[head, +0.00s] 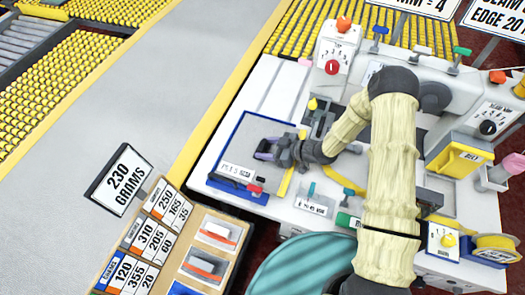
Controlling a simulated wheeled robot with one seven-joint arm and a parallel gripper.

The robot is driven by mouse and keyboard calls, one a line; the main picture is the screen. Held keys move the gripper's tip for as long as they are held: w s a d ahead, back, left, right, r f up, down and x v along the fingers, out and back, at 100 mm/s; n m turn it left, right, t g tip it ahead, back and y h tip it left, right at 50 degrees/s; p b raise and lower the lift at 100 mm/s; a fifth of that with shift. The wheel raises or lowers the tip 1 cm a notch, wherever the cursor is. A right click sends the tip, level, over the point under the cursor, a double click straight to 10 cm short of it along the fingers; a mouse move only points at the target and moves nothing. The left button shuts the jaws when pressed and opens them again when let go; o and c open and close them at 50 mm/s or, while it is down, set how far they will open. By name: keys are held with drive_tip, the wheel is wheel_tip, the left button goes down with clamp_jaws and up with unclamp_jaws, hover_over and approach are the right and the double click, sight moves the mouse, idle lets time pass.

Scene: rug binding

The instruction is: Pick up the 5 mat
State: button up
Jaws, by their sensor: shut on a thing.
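A grey mat with a dark blue edge (243,135) lies on the white worktop. A white label (236,171) by its near edge seems to carry a 5, but the print is too small to read surely. My gripper (263,151) reaches in from the right, low over the right part of this mat. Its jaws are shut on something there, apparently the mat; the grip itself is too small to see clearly.
A white machine with a red knob (332,67) stands behind. A yellow BELI box (461,158) is at right. The grey floor lane (130,75) is clear.

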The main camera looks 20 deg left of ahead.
sight(266, 152)
drive_tip(key=shift+r, duration=0.1)
wheel_tip(266, 152, up, 18)
drive_tip(key=shift+b, duration=0.45)
